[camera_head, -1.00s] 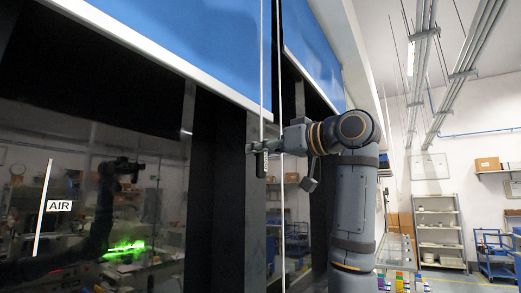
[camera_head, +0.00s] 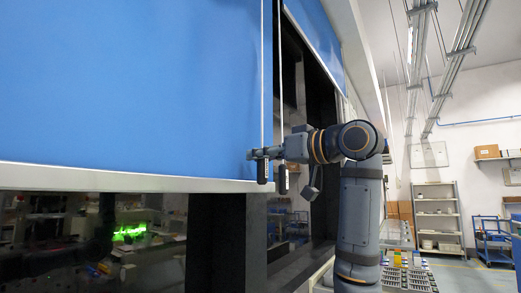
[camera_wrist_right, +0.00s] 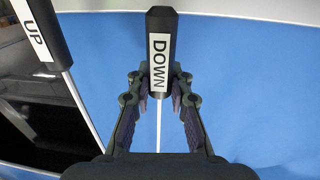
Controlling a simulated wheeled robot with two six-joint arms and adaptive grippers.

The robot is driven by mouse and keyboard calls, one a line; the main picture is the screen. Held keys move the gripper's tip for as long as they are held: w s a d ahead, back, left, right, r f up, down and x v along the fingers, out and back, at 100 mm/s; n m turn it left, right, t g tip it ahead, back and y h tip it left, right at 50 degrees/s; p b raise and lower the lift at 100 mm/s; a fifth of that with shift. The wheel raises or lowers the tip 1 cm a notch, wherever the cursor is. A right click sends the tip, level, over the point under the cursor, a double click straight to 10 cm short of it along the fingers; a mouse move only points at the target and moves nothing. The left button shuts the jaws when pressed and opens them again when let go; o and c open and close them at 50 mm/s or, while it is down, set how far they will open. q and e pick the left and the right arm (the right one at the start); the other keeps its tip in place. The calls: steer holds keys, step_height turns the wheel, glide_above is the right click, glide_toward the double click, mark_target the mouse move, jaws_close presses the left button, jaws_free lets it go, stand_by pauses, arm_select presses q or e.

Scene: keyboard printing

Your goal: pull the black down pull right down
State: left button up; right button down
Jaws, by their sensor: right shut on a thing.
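The black down pull (camera_head: 262,172), labelled DOWN in the right wrist view (camera_wrist_right: 161,50), hangs on a thin pale cord. My right gripper (camera_head: 259,154) is shut on it; in the right wrist view the fingers (camera_wrist_right: 160,92) close on either side of the pull's lower part in that picture. The black up pull (camera_wrist_right: 40,35), labelled UP, hangs beside it on its own cord and also shows in the head view (camera_head: 282,180). The blue blind (camera_head: 120,85) covers the upper part of the left window. My left gripper is out of view.
The blind's pale bottom bar (camera_head: 120,180) crosses the left window, with dark reflective glass (camera_head: 60,240) below. A second blue blind (camera_head: 318,35) hangs farther right. Metal shelving (camera_head: 437,215) and a blue cart (camera_head: 490,240) stand at the far right.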

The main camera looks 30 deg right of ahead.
arm_select(q)
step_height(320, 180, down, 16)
steer(key=b, duration=1.4)
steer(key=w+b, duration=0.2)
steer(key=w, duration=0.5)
steer(key=shift+b, duration=0.4)
arm_select(e)
step_height(320, 180, down, 24)
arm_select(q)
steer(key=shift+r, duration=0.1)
arm_select(e)
steer(key=c, duration=1.5)
jaws_free()
steer(key=shift+c, duration=0.2)
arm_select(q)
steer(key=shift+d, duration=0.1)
arm_select(e)
steer(key=o, duration=0.4)
steer(key=shift+s+r, duration=0.1)
steer(key=shift+r, duration=0.1)
steer(key=shift+c, duration=0.2)
steer(key=v, duration=1.2)
